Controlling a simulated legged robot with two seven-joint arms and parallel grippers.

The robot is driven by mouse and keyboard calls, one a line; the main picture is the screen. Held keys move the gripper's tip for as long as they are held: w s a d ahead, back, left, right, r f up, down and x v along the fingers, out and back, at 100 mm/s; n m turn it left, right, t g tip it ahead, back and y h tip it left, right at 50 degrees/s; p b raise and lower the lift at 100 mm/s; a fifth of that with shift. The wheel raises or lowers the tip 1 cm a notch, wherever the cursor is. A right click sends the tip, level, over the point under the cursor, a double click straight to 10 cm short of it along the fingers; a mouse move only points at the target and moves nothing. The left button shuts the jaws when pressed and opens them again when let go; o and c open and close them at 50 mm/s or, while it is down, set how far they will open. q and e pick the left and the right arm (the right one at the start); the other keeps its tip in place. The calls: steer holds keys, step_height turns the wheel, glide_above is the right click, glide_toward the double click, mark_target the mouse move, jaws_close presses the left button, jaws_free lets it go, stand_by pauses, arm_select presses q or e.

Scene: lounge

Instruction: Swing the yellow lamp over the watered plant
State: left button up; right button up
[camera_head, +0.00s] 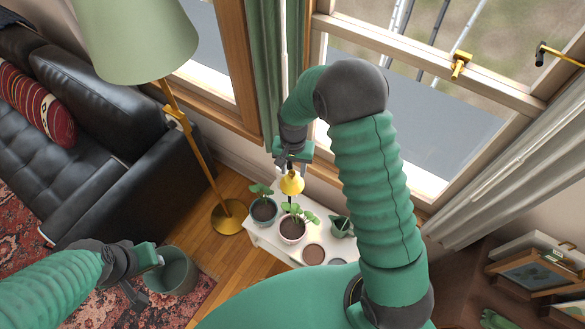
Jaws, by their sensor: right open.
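The small yellow lamp (291,184) hangs above a low white shelf (262,241) by the window, over a leafy plant in a pinkish pot (293,230). A second plant in a grey-green pot (264,211) stands to its left. Both show dark soil; I cannot tell which is watered. My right gripper (290,161) is open, just above the lamp; whether its fingers touch the lamp is unclear. My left gripper (143,284) is at lower left beside a bucket; its finger opening is unclear.
A pot of bare soil (313,254) and a green watering can (342,227) also stand on the shelf. A floor lamp (138,42) and black sofa (110,110) are at left. The grey-green bucket (174,270) is on the floor. The window (400,120) is behind my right arm.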

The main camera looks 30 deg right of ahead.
steer(key=shift+d+f, duration=0.1)
steer(key=shift+f, duration=0.8)
steer(key=shift+a, duration=0.5)
steer(key=shift+c, duration=1.3)
steer(key=c, duration=0.5)
jaws_close()
steer(key=shift+d, duration=0.25)
steer(key=shift+r, duration=0.1)
